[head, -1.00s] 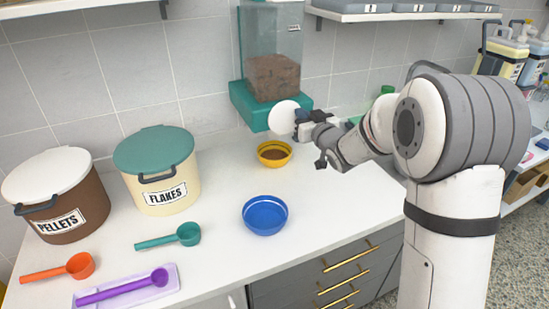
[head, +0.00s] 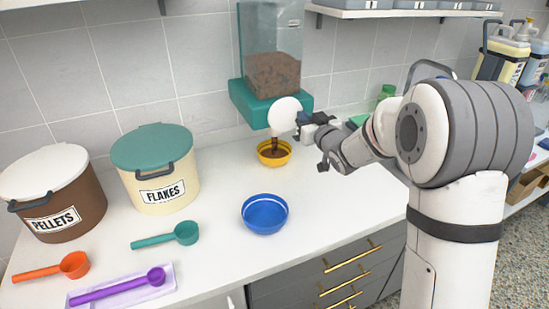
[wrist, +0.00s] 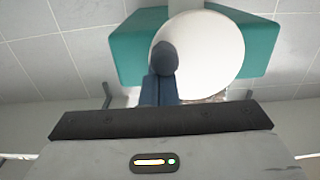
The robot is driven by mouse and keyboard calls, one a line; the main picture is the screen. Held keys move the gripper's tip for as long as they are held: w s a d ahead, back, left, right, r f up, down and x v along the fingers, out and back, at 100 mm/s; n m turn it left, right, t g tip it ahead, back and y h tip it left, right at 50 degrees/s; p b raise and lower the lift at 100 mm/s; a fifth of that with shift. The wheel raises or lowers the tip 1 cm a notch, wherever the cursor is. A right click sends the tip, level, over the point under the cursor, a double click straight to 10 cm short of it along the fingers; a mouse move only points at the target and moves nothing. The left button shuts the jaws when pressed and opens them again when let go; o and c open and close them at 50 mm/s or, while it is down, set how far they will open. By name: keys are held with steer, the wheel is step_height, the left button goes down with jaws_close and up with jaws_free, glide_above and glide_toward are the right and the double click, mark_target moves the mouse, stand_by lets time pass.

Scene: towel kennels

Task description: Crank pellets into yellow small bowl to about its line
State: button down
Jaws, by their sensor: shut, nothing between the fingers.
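The yellow small bowl (head: 274,158) stands upright on the counter below the dispenser (head: 262,105), which has a teal base and a clear hopper of brown pellets (head: 274,74). A brown stream drops into the bowl, and brown pellets lie in it. Its line cannot be made out. The white round crank disc (head: 284,113) is on the dispenser's front and also shows in the wrist view (wrist: 212,55). My gripper (head: 302,119) is shut with nothing between its fingers, at the disc. In the wrist view a dark round knob (wrist: 165,57) sits at the fingertips; whether they touch is unclear.
A blue bowl (head: 265,214) stands in front of the yellow one. Pellets (head: 52,195) and flakes (head: 156,170) bins stand at left, with orange (head: 58,267), teal (head: 172,235) and purple (head: 125,285) scoops before them. A shelf (head: 400,13) hangs above. Counter between the bowls is clear.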

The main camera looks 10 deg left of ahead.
steer(key=shift+f+b, duration=0.55)
steer(key=shift+b, duration=0.2)
steer(key=shift+f, duration=0.1)
steer(key=shift+s+a+f+b, duration=0.2)
steer(key=shift+f+b, duration=0.25)
steer(key=shift+b, duration=0.25)
steer(key=shift+a+f+b, duration=0.1)
steer(key=shift+f+b, duration=0.2)
steer(key=shift+b, duration=0.2)
steer(key=shift+s+a, duration=0.1)
steer(key=shift+a, duration=0.05)
steer(key=shift+f+b, duration=0.15)
steer(key=shift+b, duration=0.2)
